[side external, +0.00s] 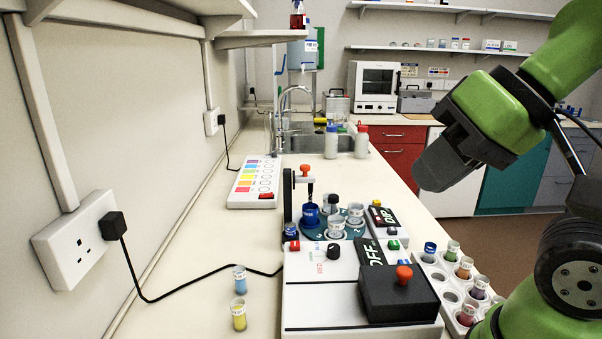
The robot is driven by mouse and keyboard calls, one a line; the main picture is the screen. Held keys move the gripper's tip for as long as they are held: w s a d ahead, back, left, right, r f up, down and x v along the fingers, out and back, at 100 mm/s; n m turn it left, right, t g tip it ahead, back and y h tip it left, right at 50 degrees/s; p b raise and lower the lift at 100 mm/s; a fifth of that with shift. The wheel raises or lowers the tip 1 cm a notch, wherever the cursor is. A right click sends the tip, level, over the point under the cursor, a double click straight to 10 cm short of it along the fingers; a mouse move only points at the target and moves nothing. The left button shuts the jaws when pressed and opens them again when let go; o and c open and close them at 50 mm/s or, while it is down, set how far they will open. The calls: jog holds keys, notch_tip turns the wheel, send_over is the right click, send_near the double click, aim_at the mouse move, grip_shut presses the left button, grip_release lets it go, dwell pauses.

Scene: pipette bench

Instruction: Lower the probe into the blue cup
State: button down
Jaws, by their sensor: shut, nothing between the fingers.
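The blue cup (311,216) stands on the teal round carousel (347,236) of the white bench device, with several pale cups around it. The probe (310,189) is a thin dark rod hanging upright from an arm on a black post (288,200), with an orange knob (304,170) above. Its lower end is close to the blue cup's rim; I cannot tell whether it is inside. My gripper (428,183) is shut and empty, in the air at the right, well above and apart from the device.
A black box with an orange knob (403,275) sits on the device's front right. A white rack (451,285) of capped vials stands right of it. Two loose vials, blue (240,278) and yellow (239,314), stand left, near a black cable (190,286). A colour chart panel (255,183) lies behind.

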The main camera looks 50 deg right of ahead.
aim_at(308, 166)
jog(key=c, duration=1.4)
grip_release()
jog(key=shift+w+d, duration=0.1)
jog(key=shift+w, duration=0.1)
jog(key=o, duration=0.5)
jog(key=w+d+t+h, duration=0.1)
jog(key=w+d+h, duration=0.2)
jog(key=w+d, duration=0.2)
jog(key=shift+w+d+r+m, duration=0.3)
jog(key=shift+w+r, duration=0.1)
jog(key=shift+w, duration=0.85)
jog(key=w+d+f+n+t+h, duration=0.25)
jog(key=w+d+f+t, duration=0.2)
jog(key=w+d, duration=0.9)
jog(key=w+f+y, duration=0.1)
jog(key=w+f, duration=0.2)
jog(key=w, duration=0.1)
jog(key=w+f+n+y, duration=0.1)
jog(key=w+f, duration=0.3)
jog(key=w+f+n+t+y, duration=0.1)
jog(key=w+f, duration=0.2)
jog(key=w, duration=0.2)
jog(key=shift+d+f+y, duration=0.25)
jog(key=shift+f, duration=0.15)
